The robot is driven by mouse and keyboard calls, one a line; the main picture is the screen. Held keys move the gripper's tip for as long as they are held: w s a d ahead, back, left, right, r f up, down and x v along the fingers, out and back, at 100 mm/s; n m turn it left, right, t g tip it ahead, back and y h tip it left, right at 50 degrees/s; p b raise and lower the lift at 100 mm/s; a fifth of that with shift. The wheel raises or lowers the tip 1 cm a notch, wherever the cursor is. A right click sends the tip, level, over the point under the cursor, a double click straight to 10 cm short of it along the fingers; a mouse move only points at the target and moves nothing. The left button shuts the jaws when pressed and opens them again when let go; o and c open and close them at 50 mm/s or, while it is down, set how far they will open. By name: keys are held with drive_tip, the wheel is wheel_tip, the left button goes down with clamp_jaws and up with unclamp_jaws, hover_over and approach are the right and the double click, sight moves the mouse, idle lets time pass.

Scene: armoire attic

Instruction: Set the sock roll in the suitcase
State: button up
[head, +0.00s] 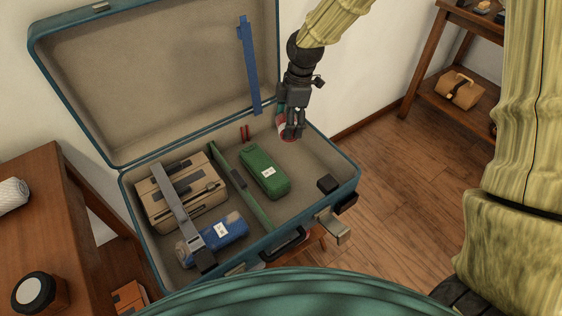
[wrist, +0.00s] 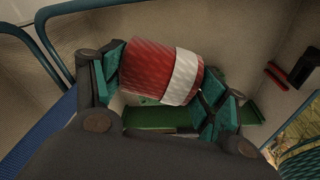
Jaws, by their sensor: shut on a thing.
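The sock roll (wrist: 160,70) is red with a white band and fills the middle of the wrist view. My gripper (wrist: 160,85) is shut on it, with a finger on either side. In the head view my gripper (head: 292,128) is at the back right of the open suitcase (head: 350,175), and the sock roll (head: 283,126) shows only partly behind the fingers. I cannot tell whether the roll touches the suitcase floor.
Inside the suitcase lie a green pouch (head: 265,170), a tan packed bundle (head: 190,205), a blue roll (head: 222,232) and straps. The floor right of the green pouch is mostly clear. A wooden table (head: 40,200) stands left, a shelf (head: 430,90) at upper right.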

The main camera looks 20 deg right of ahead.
sight(295, 121)
drive_tip(key=shift+f+b, duration=1.1)
drive_tip(key=shift+f, duration=3.65)
drive_tip(key=shift+f, duration=0.1)
drive_tip(key=o, duration=1)
drive_tip(key=r+p, duration=0.1)
drive_tip(key=r, duration=0.3)
drive_tip(key=d+r, duration=0.1)
drive_tip(key=r, duration=0.3)
drive_tip(key=r+p, duration=0.1)
drive_tip(key=r, duration=0.3)
drive_tip(key=shift+d+p, duration=0.35)
drive_tip(key=shift+d, duration=0.05)
